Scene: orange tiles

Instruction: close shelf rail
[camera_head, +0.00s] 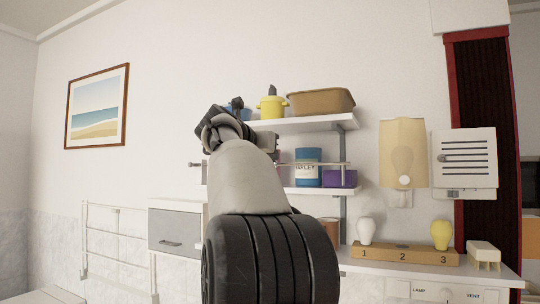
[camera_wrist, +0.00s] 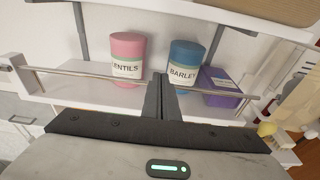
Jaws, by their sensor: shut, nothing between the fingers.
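The shelf rail (camera_wrist: 90,73) is a thin metal bar across the front of the lower wall shelf (camera_wrist: 80,98). In the wrist view its left end meets a white end bracket (camera_wrist: 14,72), and its right part (camera_wrist: 215,92) passes in front of the purple box. It also shows in the head view (camera_head: 310,163), left part hidden by my arm. My gripper (camera_wrist: 158,80) is shut and empty, its fingertips overlapping the middle of the rail; I cannot tell whether they touch it. In the head view my arm hides the fingertips.
Behind the rail stand a pink lentils can (camera_wrist: 127,58), a blue barley can (camera_wrist: 183,62) and a purple box (camera_wrist: 222,84). The upper shelf (camera_head: 300,123) holds a yellow pot (camera_head: 271,107) and a brown bin (camera_head: 321,101). A lamp (camera_head: 403,150) and numbered bulb stand (camera_head: 405,254) are right.

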